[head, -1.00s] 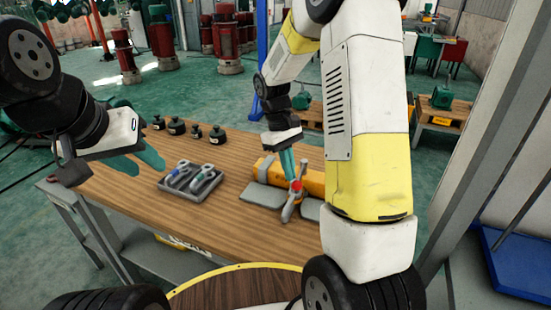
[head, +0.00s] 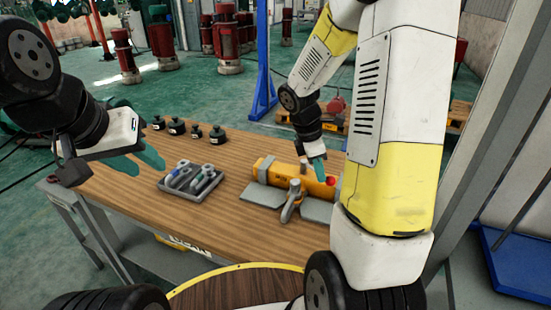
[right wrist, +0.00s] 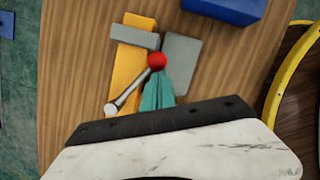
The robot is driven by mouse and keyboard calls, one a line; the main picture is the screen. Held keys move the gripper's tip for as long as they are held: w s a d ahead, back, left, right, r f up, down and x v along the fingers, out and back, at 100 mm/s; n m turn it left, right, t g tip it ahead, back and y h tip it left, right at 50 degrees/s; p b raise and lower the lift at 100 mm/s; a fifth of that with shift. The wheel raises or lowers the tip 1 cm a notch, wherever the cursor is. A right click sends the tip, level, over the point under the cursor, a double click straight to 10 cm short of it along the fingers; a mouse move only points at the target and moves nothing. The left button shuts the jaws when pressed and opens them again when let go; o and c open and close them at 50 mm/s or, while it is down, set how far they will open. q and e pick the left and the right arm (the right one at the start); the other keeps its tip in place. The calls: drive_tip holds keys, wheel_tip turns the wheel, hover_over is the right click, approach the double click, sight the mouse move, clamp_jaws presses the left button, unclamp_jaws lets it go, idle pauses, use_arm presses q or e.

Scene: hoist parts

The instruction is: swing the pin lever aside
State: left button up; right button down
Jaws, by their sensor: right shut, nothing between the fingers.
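The pin lever is a grey rod (right wrist: 130,89) with a red knob (right wrist: 157,60) in the right wrist view. Its red knob also shows in the head view (head: 331,181), at the right end of the orange hoist body (head: 268,170). A grey eye-shaped fitting (head: 288,213) stands in front of the body. My right gripper (head: 318,172) is shut and empty, its teal fingertips (right wrist: 158,78) right beside the knob; I cannot tell whether they touch it. My left gripper (head: 150,168) is open and empty above the table's left part.
A grey tray (head: 164,185) with metal shackle-like parts lies left of the hoist. Several black weights (head: 217,134) stand along the back edge of the wooden table (head: 225,225). A blue block (right wrist: 228,8) shows in the right wrist view. The table front is clear.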

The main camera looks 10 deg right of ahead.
drive_tip(key=d+n, duration=0.2)
drive_tip(key=shift+w+d+n+t, duration=0.2)
drive_tip(key=shift+w+n+t, duration=0.1)
drive_tip(key=shift+t, duration=0.1)
drive_tip(key=shift+w+d+n+t, duration=0.15)
drive_tip(key=shift+w+d+n, duration=0.25)
drive_tip(key=shift+d+n, duration=0.15)
drive_tip(key=shift+w+d+n+t, duration=0.15)
drive_tip(key=shift+w+d+n, duration=0.3)
drive_tip(key=shift+d, duration=0.2)
